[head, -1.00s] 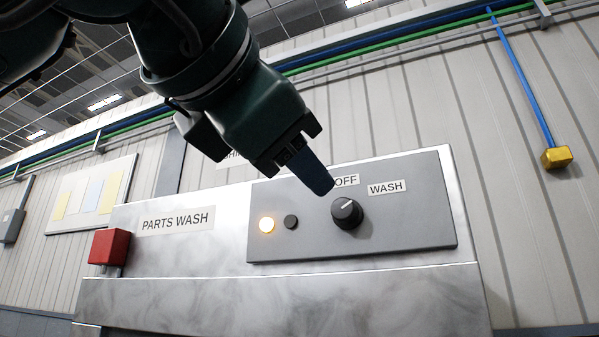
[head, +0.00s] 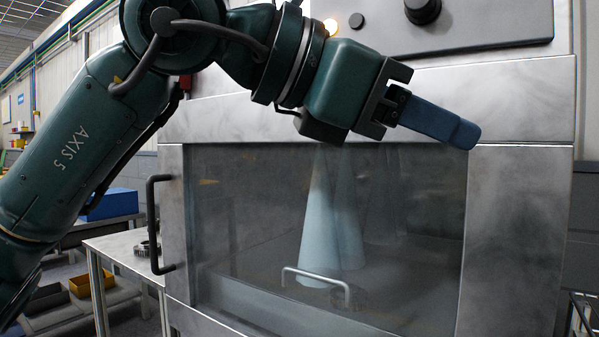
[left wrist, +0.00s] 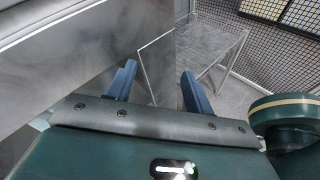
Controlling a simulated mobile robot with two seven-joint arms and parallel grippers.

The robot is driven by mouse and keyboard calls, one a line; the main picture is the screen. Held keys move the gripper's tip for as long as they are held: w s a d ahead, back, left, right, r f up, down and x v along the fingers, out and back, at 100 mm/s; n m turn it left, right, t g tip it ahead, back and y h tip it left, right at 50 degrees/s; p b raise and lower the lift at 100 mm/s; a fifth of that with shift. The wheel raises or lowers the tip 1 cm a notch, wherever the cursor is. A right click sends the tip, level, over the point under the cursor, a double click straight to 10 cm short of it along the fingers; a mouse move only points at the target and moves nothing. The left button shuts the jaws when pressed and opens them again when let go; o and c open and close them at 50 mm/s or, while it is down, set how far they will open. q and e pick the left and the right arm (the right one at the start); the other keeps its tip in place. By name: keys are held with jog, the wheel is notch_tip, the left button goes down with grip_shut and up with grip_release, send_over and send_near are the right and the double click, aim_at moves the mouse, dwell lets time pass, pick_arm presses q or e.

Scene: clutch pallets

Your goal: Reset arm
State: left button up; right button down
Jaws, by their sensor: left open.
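My left arm comes in from the left across the front of a parts washer (head: 520,230). My left gripper (head: 462,132), with blue fingers, points right in front of the washer's upper metal face, below the dark control knob (head: 422,9). In the left wrist view its two blue fingers (left wrist: 157,85) stand apart with nothing between them. In the head view the fingers overlap, so the gap is hidden. My right gripper is not in view.
The washer's window (head: 260,220) shows pale blue spray-like cones inside. A black handle (head: 152,225) sticks out at its left. A metal table (head: 110,248) with a round part stands left. The left wrist view shows a wire-frame table (left wrist: 200,50) and a mesh fence (left wrist: 270,45).

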pick_arm(q)
jog(key=w+a+f+m+t+h, duration=0.15)
jog(key=a+f+m+t, duration=0.35)
jog(key=f+m, duration=0.55)
jog(key=w+a+f+m+t+h, duration=0.1)
jog(key=w+a+f+m+t, duration=0.2)
jog(key=a+f+m+t, duration=0.7)
jog(key=w+a+f+m+t+h, duration=0.1)
jog(key=w+f+m, duration=0.1)
jog(key=f+m, duration=0.95)
jog(key=s+a+f+n+y, duration=0.3)
jog(key=a+f+n+y, duration=0.2)
jog(key=f+n+y, duration=0.35)
jog(key=s+a+f+n+g+y+p, duration=0.3)
jog(key=s+f+g+p, duration=0.6)
jog(key=p, duration=0.9)
jog(key=y, duration=0.2)
jog(key=shift+s+a+f+y, duration=0.15)
jog(key=shift+f+y, duration=0.15)
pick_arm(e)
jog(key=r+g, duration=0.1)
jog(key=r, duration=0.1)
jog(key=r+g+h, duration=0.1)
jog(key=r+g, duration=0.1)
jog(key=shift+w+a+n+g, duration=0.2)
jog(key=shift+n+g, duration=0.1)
